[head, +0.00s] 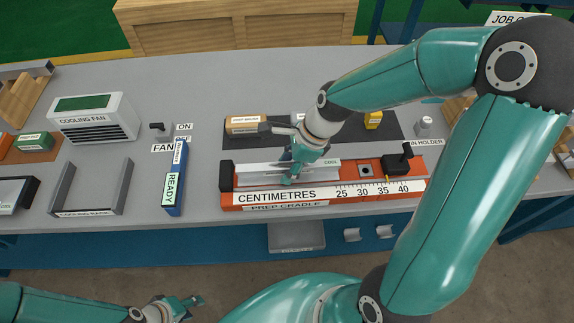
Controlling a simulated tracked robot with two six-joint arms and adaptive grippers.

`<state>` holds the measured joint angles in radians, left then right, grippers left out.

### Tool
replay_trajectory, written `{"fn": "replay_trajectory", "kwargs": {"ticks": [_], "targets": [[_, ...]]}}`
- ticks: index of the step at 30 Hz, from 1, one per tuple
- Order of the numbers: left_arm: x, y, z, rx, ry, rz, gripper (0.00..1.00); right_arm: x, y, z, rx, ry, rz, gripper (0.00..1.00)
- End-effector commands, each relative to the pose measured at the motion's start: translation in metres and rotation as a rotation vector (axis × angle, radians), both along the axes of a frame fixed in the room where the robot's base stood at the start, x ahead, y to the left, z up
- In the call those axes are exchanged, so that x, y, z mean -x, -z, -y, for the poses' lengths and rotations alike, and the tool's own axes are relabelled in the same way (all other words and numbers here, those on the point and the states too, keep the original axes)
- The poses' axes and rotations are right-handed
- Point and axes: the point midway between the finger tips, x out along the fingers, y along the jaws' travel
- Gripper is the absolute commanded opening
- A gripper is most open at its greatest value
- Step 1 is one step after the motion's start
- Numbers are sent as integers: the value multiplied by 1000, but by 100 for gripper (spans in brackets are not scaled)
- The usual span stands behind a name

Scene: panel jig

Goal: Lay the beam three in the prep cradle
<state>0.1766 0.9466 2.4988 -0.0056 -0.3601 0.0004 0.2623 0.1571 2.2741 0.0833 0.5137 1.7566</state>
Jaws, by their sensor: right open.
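A pale metal beam (258,170) lies lengthwise in the orange prep cradle (232,200), with a green-lettered "COOL" tag near its right end. No beam number is readable. My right gripper (290,176) is open, pointing down at the beam's middle, its fingers at or very near the beam; contact cannot be told. It hides part of the beam. The cradle has a dark end block at left, a black-handled clamp (399,160) at right and a centimetre scale along its front. My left gripper (190,301) is low at the front, away from the bench; its opening is unclear.
A blue "READY" piece (174,180) stands left of the cradle. A cooling rack (68,190), cooling fan (95,117) and fan switch (160,131) are further left. A dark mat (385,127) with small blocks lies behind the cradle. Bare grey bench shows between fan and cradle.

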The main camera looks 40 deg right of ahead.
Motion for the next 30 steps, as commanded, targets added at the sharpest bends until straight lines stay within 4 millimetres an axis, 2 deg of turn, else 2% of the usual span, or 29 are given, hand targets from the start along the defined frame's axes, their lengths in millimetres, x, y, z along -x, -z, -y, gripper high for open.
{"fn": "replay_trajectory", "kwargs": {"ticks": [5, 10, 24, 30], "targets": [[0, -1, 0, 0, 0, 0, 40, 0, -1, 0, 0, 0, -1, 46], [0, -3, 0, 0, 0, 0, 40, 1, -13, 4, 1, 1, 3, 46], [0, -11, 0, 0, 0, 0, 40, 19, -94, 32, 2, 1, 3, 46], [0, -12, 0, 0, 0, 0, 40, 23, -110, 38, 0, -1, 0, 46]]}}
